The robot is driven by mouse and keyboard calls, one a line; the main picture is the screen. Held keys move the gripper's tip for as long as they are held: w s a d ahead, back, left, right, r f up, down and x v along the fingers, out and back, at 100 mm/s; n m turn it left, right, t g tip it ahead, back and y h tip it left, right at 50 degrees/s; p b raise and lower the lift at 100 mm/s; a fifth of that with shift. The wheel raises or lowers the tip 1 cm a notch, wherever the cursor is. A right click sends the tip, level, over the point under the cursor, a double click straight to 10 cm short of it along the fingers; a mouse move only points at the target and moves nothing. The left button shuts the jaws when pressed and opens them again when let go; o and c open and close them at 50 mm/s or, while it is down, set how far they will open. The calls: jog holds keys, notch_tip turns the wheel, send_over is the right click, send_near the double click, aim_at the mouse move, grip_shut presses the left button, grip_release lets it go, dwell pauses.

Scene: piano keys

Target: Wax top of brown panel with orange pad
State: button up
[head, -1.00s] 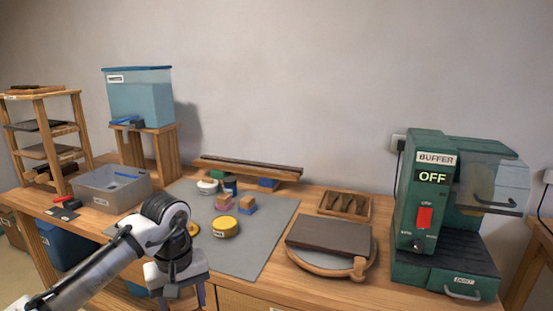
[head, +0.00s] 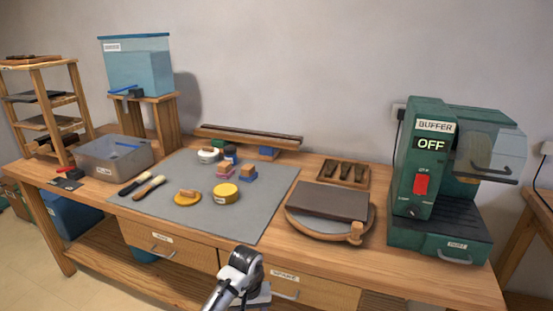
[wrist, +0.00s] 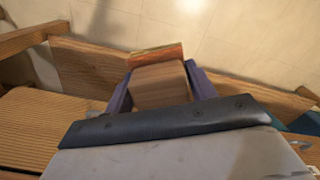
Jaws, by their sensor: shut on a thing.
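The brown panel (head: 331,200) lies flat on a round wooden turntable (head: 318,230) with a clamp-like wooden knob, right of the grey mat. My gripper (wrist: 160,92) is shut on a wooden block with an orange-red face, the orange pad (wrist: 157,53), between its two purple fingers. In the head view my arm's wrist (head: 243,268) is low at the bench's front edge, in front of the drawers and left of the panel. The fingers and pad are out of sight there. The pad is apart from the panel.
A yellow tin (head: 225,194), a round yellow pad (head: 187,198), brushes (head: 149,187) and small blocks (head: 247,173) lie on the grey mat (head: 252,220). A tool tray (head: 343,173) lies behind the panel. The green buffer (head: 437,185), reading OFF, stands to its right.

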jog(key=s+d+f, duration=0.2)
jog(key=d+f, duration=0.1)
jog(key=f, duration=0.5)
jog(key=s+d+f+m, duration=0.1)
jog(key=d+f, duration=0.3)
jog(key=f, duration=0.5)
jog(key=shift+s+f+m, duration=0.25)
jog(key=shift+s+m, duration=0.05)
jog(key=shift+s, duration=0.45)
